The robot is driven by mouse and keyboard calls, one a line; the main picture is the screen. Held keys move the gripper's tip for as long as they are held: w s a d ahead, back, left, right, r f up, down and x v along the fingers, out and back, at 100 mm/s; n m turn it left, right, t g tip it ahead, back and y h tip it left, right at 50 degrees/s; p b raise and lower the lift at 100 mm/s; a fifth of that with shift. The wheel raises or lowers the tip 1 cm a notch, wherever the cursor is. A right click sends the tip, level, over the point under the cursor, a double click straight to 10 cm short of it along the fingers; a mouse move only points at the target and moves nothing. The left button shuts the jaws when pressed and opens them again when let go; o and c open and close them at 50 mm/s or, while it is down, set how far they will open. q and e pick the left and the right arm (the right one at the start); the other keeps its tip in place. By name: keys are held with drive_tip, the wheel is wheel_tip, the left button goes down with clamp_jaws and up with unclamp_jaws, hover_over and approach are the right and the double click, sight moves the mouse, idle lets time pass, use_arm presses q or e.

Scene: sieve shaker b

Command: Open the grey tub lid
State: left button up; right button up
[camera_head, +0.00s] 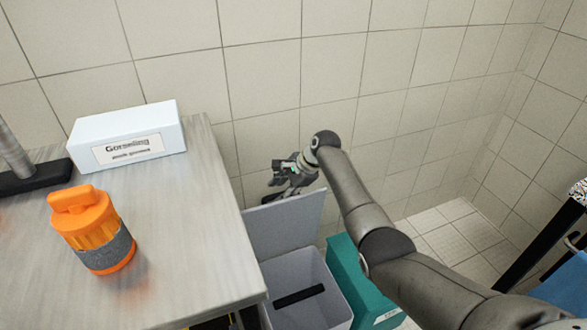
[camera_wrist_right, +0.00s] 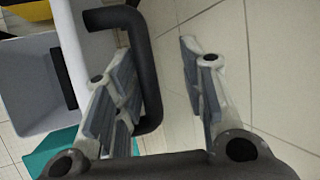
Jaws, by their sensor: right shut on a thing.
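The grey tub (camera_head: 330,284) stands on the floor right of the bench. Its lid (camera_head: 285,224) is raised, roughly upright at the back, and the inside shows. A dark bar-shaped thing or slot (camera_head: 299,296) shows inside it. My right gripper (camera_head: 281,178) is by the top of the lid, behind it. In the right wrist view, the black lid handle (camera_wrist_right: 144,62) bends around one finger of my right gripper (camera_wrist_right: 160,62), with the lid (camera_wrist_right: 88,50) beside it. The gripper is shut on the handle; the exact contact is partly hidden. My left gripper is out of view.
The bench (camera_head: 190,235) at left holds an orange jar (camera_head: 95,228) with a grey band and a white box (camera_head: 130,130) labelled "Gorseling". A teal bin (camera_head: 347,272) stands right of the tub. The tiled wall (camera_head: 300,110) is close behind the gripper.

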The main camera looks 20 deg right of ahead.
drive_tip(key=shift+t, duration=0.5)
drive_tip(key=d+r, duration=0.1)
drive_tip(key=r, duration=0.2)
drive_tip(key=s+d+r, duration=0.1)
drive_tip(key=r, duration=0.1)
drive_tip(key=d+r, duration=0.2)
drive_tip(key=r, duration=0.1)
drive_tip(key=shift+s+r, duration=0.3)
drive_tip(key=shift+s, duration=0.1)
drive_tip(key=shift+s+r, duration=0.15)
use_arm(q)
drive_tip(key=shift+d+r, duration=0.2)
use_arm(e)
drive_tip(key=shift+a, duration=0.1)
